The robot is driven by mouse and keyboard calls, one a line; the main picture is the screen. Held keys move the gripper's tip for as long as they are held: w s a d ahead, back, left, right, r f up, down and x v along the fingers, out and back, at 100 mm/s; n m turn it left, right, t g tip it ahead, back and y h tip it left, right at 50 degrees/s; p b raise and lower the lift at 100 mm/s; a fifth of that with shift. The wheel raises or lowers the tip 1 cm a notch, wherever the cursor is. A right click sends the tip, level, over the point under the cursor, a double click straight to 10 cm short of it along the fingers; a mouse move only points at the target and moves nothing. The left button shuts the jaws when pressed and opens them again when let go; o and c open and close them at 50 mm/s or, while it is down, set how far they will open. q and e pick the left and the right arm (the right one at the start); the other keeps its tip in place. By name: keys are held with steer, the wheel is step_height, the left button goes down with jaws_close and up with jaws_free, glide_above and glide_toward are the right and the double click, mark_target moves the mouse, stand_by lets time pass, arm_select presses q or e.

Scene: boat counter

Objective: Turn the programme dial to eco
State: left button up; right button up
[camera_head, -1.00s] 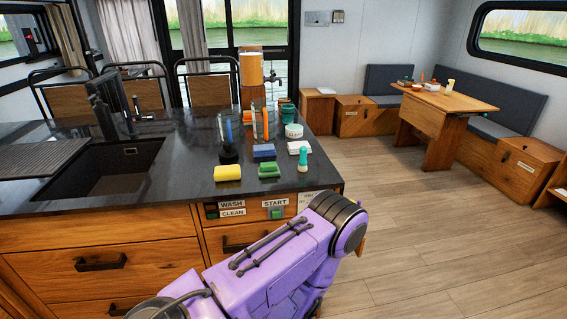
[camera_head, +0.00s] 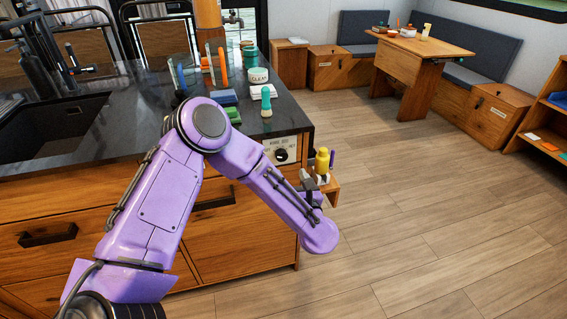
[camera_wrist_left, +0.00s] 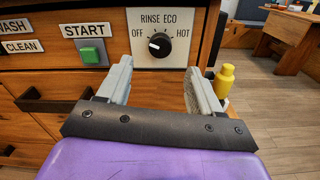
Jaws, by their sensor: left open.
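The programme dial (camera_wrist_left: 159,44) is a black round knob on a white plate on the counter front. Words around it read OFF at left, RINSE and ECO above, and HOT at right. Its white pointer mark seems to lie toward the left, the OFF side. The dial also shows in the head view (camera_head: 281,156). My left gripper (camera_wrist_left: 162,70) is open and empty, its two grey fingers pointing at the plate, one below each side of the dial. They appear apart from the knob. In the head view the gripper (camera_head: 308,182) is partly hidden by my own wrist.
A green START button (camera_wrist_left: 91,52) sits left of the dial plate. A yellow bottle (camera_wrist_left: 224,80) stands on a small wooden shelf just right of the gripper. A drawer handle (camera_wrist_left: 50,103) is at lower left. The floor to the right is clear.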

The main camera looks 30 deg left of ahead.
mark_target(283, 157)
arm_select(q)
steer(key=p+x, duration=0.1)
steer(key=x, duration=0.8)
steer(key=shift+f, duration=0.1)
steer(key=shift+c, duration=0.3)
steer(key=shift+d, duration=0.1)
steer(key=c, duration=1)
